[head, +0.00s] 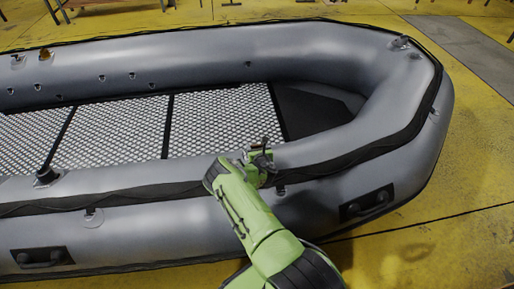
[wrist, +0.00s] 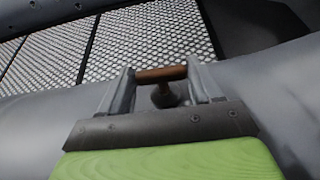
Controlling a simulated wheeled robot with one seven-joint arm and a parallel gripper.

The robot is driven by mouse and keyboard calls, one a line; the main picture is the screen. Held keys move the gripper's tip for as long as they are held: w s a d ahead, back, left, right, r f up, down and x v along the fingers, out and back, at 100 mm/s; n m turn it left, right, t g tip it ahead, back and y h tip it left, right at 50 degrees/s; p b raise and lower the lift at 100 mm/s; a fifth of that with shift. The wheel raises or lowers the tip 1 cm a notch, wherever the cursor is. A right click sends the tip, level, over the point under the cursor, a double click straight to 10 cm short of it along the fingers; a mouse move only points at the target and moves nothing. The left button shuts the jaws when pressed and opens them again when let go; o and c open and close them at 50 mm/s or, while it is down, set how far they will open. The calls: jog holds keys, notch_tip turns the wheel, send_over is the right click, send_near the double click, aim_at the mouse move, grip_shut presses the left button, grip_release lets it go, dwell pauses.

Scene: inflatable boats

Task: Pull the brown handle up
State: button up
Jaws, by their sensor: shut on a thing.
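The brown handle (wrist: 160,74) is a short horizontal bar on a dark stem, in the wrist view at the top of the boat's near tube. My gripper (wrist: 158,80) has one finger at each end of the bar and is shut on it. In the head view my gripper (head: 262,160) is at the inner side of the near tube, and my green arm hides most of the handle. The grey inflatable boat (head: 150,215) lies on the floor.
The boat's floor is a patterned metal panel (head: 120,132) with dark seams. Black carry handles (head: 368,204) are on the near outer side. A dark fitting (head: 46,174) stands on the near tube at left. The yellow floor (head: 450,240) is clear at right.

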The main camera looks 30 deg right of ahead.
jog(key=c, duration=0.4)
jog(key=r+p, duration=0.2)
jog(key=r, duration=0.1)
jog(key=shift+w+p, duration=0.25)
jog(key=shift+p, duration=0.15)
jog(key=shift+w+d, duration=0.1)
jog(key=shift+d, duration=0.05)
jog(key=o, duration=1.5)
jog(key=shift+r, duration=0.1)
